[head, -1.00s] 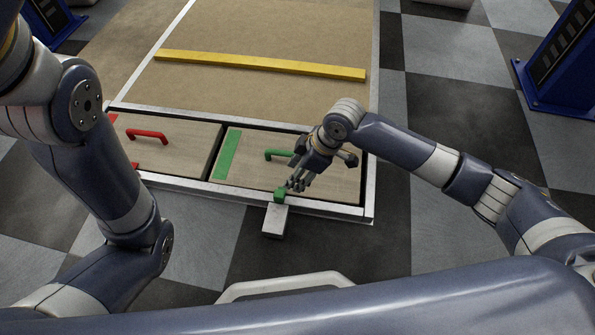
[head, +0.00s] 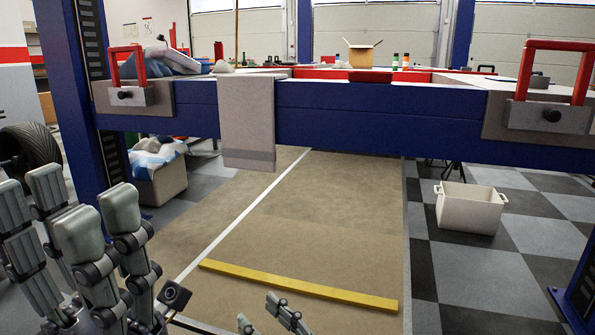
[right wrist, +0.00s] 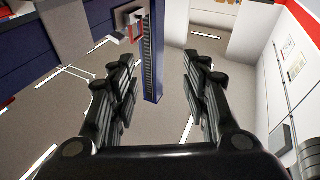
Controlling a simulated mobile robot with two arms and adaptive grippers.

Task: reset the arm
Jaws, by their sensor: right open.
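My right gripper (head: 258,310) shows only as small fingertips at the bottom edge of the head view, in front of the yellow bar; its arm is out of frame. In the right wrist view the right gripper (right wrist: 160,58) has its black fingers spread apart with nothing between them. A large hand, my left gripper (head: 82,192), stands close at the lower left of the head view. Its grey fingers point up, apart and empty. The drawers and green block are out of the head view.
A blue lift beam (head: 380,115) with red handles crosses ahead, with a blue column (head: 75,90) at left. A yellow bar (head: 300,285) lies on the brown floor panel. A white bin (head: 470,207) stands right. The right wrist view shows a blue column (right wrist: 153,60).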

